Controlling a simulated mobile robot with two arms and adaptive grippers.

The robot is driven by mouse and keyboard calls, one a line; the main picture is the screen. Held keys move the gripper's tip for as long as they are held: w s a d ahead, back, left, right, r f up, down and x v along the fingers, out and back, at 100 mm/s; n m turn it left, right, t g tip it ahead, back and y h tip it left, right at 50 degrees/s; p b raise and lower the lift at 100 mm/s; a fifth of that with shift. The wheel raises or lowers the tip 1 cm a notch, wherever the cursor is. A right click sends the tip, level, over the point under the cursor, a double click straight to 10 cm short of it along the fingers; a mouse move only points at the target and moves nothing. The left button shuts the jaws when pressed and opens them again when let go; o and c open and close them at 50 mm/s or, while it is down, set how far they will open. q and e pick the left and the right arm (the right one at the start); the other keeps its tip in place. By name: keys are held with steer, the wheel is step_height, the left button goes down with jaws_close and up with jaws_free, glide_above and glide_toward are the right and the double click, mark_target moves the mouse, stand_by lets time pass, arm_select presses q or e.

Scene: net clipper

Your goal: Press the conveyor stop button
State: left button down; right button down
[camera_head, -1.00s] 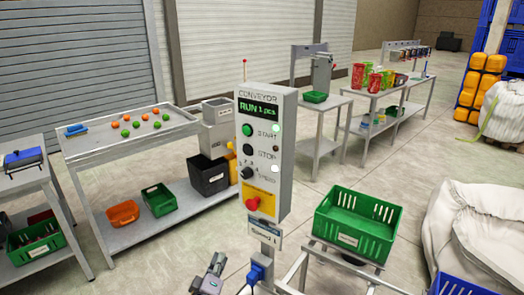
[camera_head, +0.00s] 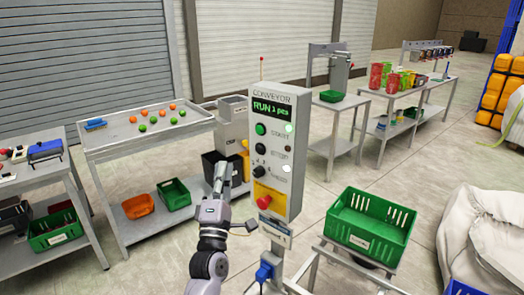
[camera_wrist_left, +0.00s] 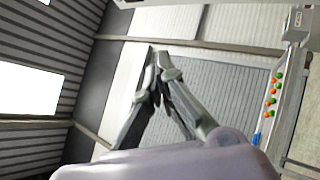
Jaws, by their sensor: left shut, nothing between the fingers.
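The grey conveyor control box (camera_head: 294,180) stands upright on a post, its display (camera_head: 263,108) reading RUN. The black stop button (camera_head: 260,149) sits on its front, below the green start button (camera_head: 260,129). A black speed knob (camera_head: 259,172) and a red mushroom button (camera_head: 264,202) on a yellow plate are lower. My left gripper (camera_head: 223,170) points upward just left of the box, apart from the buttons in the picture. Its fingers are shut and empty; the left wrist view also shows them (camera_wrist_left: 158,58). The box is not seen there. My right gripper is out of view.
A green crate (camera_head: 395,237) stands on a frame right of the box. A grey sorting table (camera_head: 105,150) with orange and green balls is behind left. A black bin (camera_head: 208,180) is behind my gripper. A blue connector (camera_head: 264,272) is on the post.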

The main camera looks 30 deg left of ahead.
mark_target(260, 149)
arm_select(q)
steer(key=w+d+b, duration=0.1)
steer(key=w+b, duration=0.1)
steer(key=w, duration=0.6)
steer(key=shift+w+d, duration=0.25)
steer(key=shift+w, duration=0.15)
stand_by(1.2)
steer(key=shift+w+f, duration=0.1)
steer(key=shift+w+d+b, duration=0.1)
steer(key=shift+w+b, duration=0.2)
steer(key=shift+w, duration=0.4)
stand_by(0.7)
steer(key=shift+s, duration=0.85)
